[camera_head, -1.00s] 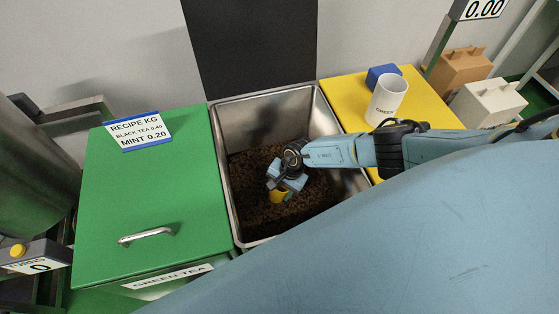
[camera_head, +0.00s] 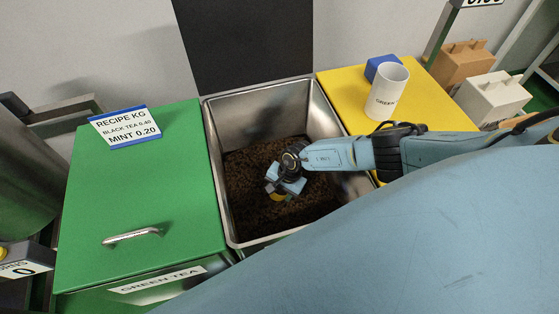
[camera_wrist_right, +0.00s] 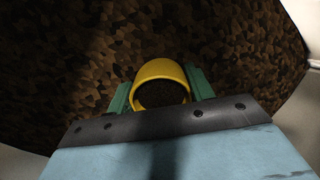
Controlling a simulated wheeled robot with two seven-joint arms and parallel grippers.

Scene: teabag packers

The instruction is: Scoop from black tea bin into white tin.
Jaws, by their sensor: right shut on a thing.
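The open metal bin (camera_head: 218,205) holds dark brown loose tea (camera_head: 245,185); its own label is not in view. My right gripper (camera_head: 279,190) is down inside the bin, low over the tea. In the right wrist view its green fingers are shut on a yellow scoop (camera_wrist_right: 160,72), a round cup with dark tea visible inside its mouth. The tea (camera_wrist_right: 60,80) surrounds the scoop in that view; I cannot tell whether the scoop touches it. A white container (camera_head: 387,92) marked "GREEN" stands on the yellow surface at right. I cannot identify a white tin. My left gripper is not in view.
A green lid (camera_head: 140,200) with a handle covers the GREEN TEA bin at left, with a recipe sign (camera_head: 125,126) at its back. Brown (camera_head: 462,65) and white (camera_head: 492,103) boxes stand farther right.

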